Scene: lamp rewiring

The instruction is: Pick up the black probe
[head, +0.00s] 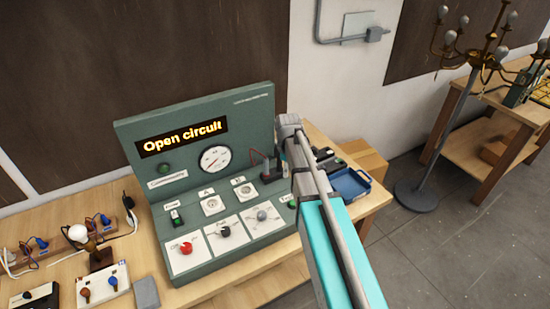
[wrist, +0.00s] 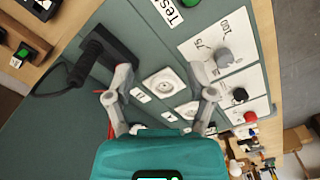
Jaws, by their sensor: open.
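The black probe (wrist: 93,56) appears to be the dark handle with a looped black cable at upper left in the wrist view. It rests at a dark holder on the green test panel (wrist: 55,135). In the head view a dark upright part at the panel's right side (head: 264,168) seems to be the same spot, partly hidden by my arm. My gripper (wrist: 159,95) is open and empty over the panel, its left finger close beside the holder. I cannot tell whether they touch. A thin red piece shows behind the left finger.
The panel's display (head: 183,137) reads "Open circuit". Its front has a red knob (head: 186,248), other knobs and sockets. A blue tray (head: 350,184) and small dark items lie right of it. A bulb on a stand (head: 79,233) and a grey block (head: 146,292) stand left.

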